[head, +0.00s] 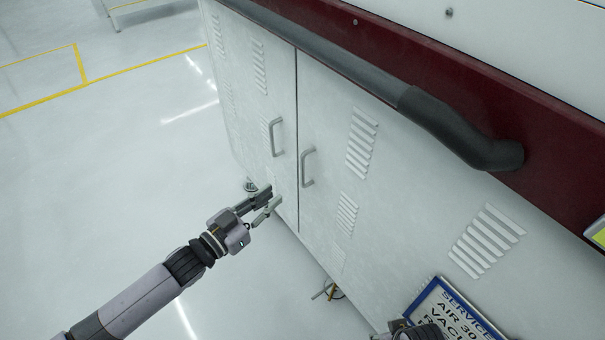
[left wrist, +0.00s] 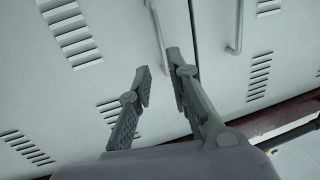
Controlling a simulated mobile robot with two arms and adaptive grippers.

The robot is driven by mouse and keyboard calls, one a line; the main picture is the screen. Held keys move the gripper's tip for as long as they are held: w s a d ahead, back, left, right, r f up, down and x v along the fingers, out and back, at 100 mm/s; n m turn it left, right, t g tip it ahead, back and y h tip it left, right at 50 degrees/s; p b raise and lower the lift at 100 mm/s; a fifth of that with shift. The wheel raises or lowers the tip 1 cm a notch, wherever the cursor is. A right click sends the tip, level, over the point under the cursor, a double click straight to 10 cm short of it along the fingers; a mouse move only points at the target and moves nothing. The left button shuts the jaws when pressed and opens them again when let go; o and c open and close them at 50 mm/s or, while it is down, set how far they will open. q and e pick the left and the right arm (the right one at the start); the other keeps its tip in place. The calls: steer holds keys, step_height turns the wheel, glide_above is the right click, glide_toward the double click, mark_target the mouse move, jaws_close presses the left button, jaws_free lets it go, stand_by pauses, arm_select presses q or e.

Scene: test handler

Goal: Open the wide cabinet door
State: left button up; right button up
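The cabinet's wide door (head: 335,135) looks like the panel right of the seam in the head view, and it is shut flush. Its grey bar handle (head: 307,168) stands beside the seam. My left gripper (head: 269,200) is open and empty, lower left of this handle in the head view. In the left wrist view the spread fingers (left wrist: 159,68) point toward a handle (left wrist: 157,32) just beyond their tips; no contact shows. The other door (head: 255,95) is also shut, with its own handle (head: 274,137). A dark part, probably my right gripper (head: 425,333), is cut off at the bottom edge.
A thick dark rail (head: 350,62) runs along the cabinet's maroon upper band. A blue-framed service sign (head: 455,313) is at the lower right. Small fittings (head: 328,291) lie low by the cabinet. The floor (head: 110,170) to the left is clear, with yellow lines.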

mark_target(302, 186)
arm_select(q)
steer(key=shift+b+x, duration=0.85)
steer(key=shift+x, duration=5.05)
arm_select(e)
step_height(302, 186, up, 7)
steer(key=shift+s, duration=0.2)
arm_select(q)
steer(key=shift+c, duration=0.2)
arm_select(e)
steer(key=shift+f, duration=0.1)
arm_select(q)
jaws_close()
